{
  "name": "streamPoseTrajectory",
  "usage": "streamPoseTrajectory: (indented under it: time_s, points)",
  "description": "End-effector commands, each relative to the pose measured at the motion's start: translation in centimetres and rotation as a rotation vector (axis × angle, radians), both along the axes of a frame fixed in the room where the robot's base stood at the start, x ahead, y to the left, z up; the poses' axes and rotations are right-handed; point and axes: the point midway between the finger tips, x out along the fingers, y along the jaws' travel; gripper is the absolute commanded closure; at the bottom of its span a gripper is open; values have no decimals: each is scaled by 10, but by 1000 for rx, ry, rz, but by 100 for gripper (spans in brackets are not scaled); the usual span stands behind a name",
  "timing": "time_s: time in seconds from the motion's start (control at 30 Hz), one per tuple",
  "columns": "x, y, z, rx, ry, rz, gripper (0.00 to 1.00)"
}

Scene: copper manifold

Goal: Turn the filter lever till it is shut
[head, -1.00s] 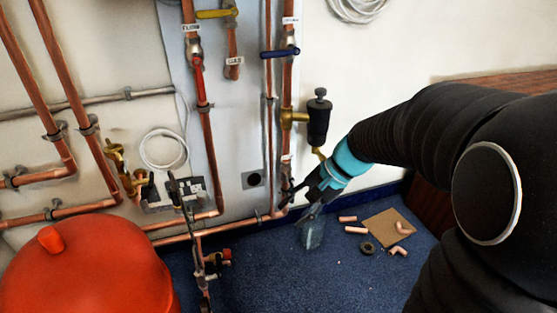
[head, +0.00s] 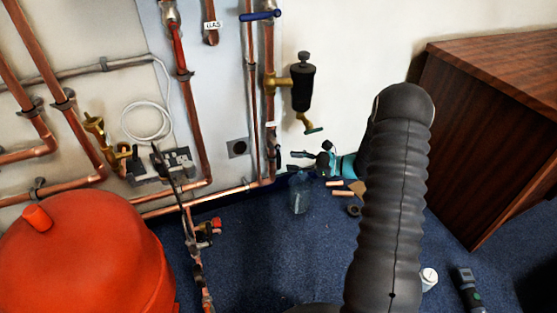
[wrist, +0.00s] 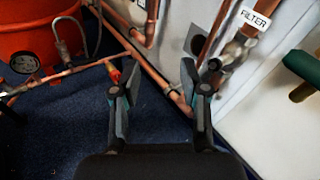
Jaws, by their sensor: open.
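A white FILTER label (wrist: 257,18) is on the copper pipe at the upper right of the wrist view. Just below it is a metal valve body (wrist: 236,48). A small dark part (wrist: 214,65) sticks out by this valve, close to my right finger; it looks like the filter lever, but its angle is unclear. In the head view the valve area low on the right pipe is small and partly hidden by my gripper. My gripper (wrist: 160,90) is open and empty, its fingers apart. In the head view my gripper (head: 292,160) is low beside that pipe.
A black and brass air vent (head: 303,88) hangs above my gripper. A blue lever (head: 260,15) is higher up. A red tank (head: 90,265) stands left. A clear bottle (head: 300,192), copper offcuts and a dark ring (head: 354,210) are on the blue floor. A wooden cabinet (head: 490,130) is right.

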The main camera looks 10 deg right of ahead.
Motion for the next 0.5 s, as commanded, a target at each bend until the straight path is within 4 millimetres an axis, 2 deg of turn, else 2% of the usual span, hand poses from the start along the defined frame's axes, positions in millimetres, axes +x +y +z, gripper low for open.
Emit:
streamPoseTrajectory:
  time_s: [0.03,0.23,0.37,0.5]
  points:
    - [6,-11,-19,44,22,-47,56]
    - [22,-45,-68,172,68,-199,56]
    - [25,-58,-88,221,83,-257,56]
    - [28,-64,-96,241,89,-284,56]
